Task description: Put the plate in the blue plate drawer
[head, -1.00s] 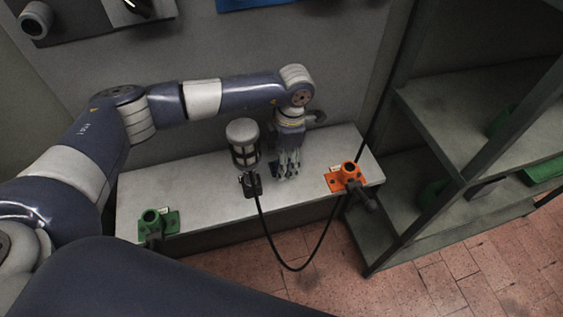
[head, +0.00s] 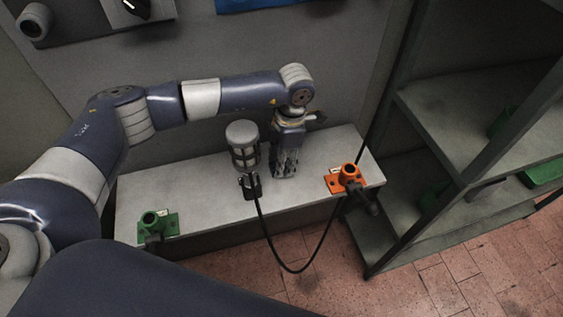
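My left gripper (head: 284,164) points down at the grey bench, its fingers close to or on the bench top. Whether the fingers are apart or hold anything is too small and dark to tell. An orange plate-like fixture (head: 333,183) with an upright socket sits at the bench's right end. A similar green one (head: 170,224) sits at the left end. I cannot tell which thing is the task's plate. A blue panel edge (head: 262,4) shows at the top; whether it belongs to the blue plate drawer is unclear. My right gripper is not in view.
The grey bench (head: 210,205) is mostly bare. A caged grey cylinder (head: 243,140) stands just left of my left gripper, with a black connector (head: 250,186) and hanging cable (head: 268,235). A dark shelf rack (head: 470,110) with green items stands at the right.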

